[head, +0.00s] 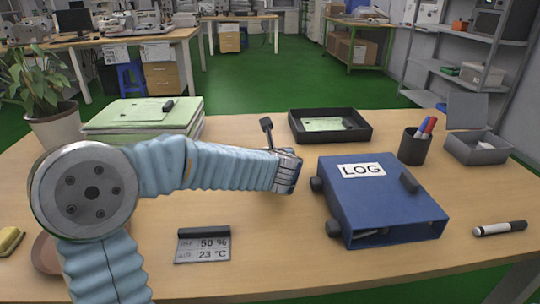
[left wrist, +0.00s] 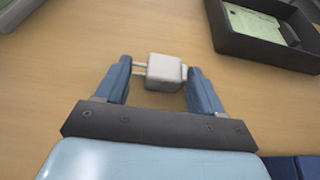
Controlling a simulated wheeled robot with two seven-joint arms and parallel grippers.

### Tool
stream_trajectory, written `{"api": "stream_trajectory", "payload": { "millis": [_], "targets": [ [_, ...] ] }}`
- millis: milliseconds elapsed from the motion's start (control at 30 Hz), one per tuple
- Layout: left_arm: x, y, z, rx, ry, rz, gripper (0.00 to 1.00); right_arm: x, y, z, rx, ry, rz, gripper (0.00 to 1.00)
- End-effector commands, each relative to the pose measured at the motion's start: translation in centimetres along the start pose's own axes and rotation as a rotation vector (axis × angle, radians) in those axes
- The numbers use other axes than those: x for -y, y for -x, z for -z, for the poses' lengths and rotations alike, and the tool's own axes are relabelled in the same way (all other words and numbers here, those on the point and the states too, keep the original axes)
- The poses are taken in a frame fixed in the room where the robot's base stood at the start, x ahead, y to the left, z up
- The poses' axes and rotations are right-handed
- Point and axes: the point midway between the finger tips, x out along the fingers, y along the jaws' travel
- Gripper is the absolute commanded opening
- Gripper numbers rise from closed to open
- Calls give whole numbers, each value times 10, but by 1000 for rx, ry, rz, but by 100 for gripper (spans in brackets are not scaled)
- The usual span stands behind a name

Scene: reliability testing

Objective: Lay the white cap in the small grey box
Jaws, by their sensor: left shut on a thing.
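The white cap (left wrist: 163,72) is a small pale block with two thin pins sticking out to the left in the left wrist view. My left gripper (left wrist: 159,70) is shut on it, one finger at the pin side and one at the opposite side. In the head view my left gripper (head: 290,172) is over the middle of the table, left of the blue binder, and the cap is hidden there. The small grey box (head: 478,153) stands at the far right with its lid raised at the back; something pale shows inside. My right gripper is not in view.
A blue LOG binder (head: 385,200) lies between my left gripper and the box. A dark pen cup (head: 412,147) stands just left of the box. A black tray (head: 330,125) holds a green sheet behind the binder. A marker (head: 499,228) lies at the front right.

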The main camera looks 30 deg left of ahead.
Motion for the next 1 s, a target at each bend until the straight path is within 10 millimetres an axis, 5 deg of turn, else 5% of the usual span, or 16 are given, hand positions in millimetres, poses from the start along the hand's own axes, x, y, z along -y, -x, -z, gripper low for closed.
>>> {"api": "stream_trajectory", "payload": {
  "millis": [333, 367, 500, 867, 1000],
  "targets": [
    [0, -1, 3, 1, 0, 0, 39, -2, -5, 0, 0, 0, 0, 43],
    [0, -1, 2, 1, 0, 0, 72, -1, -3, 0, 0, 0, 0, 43],
    [0, 0, 2, 1, 0, 0, 93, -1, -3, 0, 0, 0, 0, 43],
    [0, 2, -4, 1, -1, 0, 93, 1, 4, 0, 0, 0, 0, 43],
    [1, 25, -2, 4, 0, 3, 93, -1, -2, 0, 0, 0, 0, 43]
  ]
}}
